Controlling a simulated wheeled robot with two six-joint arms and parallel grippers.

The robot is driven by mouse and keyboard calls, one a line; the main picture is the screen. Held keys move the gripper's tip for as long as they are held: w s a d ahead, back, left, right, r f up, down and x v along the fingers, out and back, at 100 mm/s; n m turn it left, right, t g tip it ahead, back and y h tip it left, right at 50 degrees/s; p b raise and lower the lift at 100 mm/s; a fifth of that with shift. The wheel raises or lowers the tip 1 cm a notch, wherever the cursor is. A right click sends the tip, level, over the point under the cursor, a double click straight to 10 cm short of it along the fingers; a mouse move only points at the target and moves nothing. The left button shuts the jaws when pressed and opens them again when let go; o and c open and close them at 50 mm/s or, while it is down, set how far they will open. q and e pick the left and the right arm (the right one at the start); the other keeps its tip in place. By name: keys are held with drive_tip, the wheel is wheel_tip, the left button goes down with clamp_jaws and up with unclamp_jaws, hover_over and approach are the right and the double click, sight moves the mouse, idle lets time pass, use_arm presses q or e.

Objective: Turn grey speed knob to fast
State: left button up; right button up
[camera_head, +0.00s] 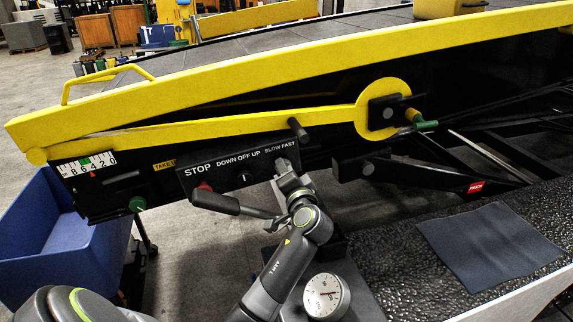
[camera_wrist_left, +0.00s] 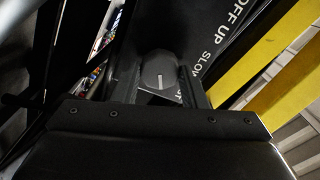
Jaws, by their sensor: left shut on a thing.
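The black control panel (camera_head: 222,172) carries the labels STOP, DOWN OFF UP and SLOW FAST. My left gripper (camera_head: 284,167) is at its right end, below SLOW FAST, and hides the speed knob in the head view. In the left wrist view the round grey speed knob (camera_wrist_left: 158,70) sits between the two fingers of my left gripper (camera_wrist_left: 158,84), which are shut on it. Its short white pointer line points toward the bottom of that picture. SLOW is readable beside it; FAST is mostly hidden. My right gripper is not in view.
A red stop button (camera_head: 205,186) and a dark middle knob (camera_head: 243,178) are on the same panel. A yellow arm (camera_head: 220,127) runs above it. A blue bin (camera_head: 70,240) stands at left, and a round dial (camera_head: 326,296) is below the panel.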

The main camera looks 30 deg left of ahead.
use_arm(q)
drive_tip(key=shift+r+m+p, duration=0.1)
drive_tip(key=shift+m+p, duration=1.95)
drive_tip(key=shift+m, duration=0.75)
drive_tip(key=o, duration=1)
drive_tip(key=shift+c, duration=0.2)
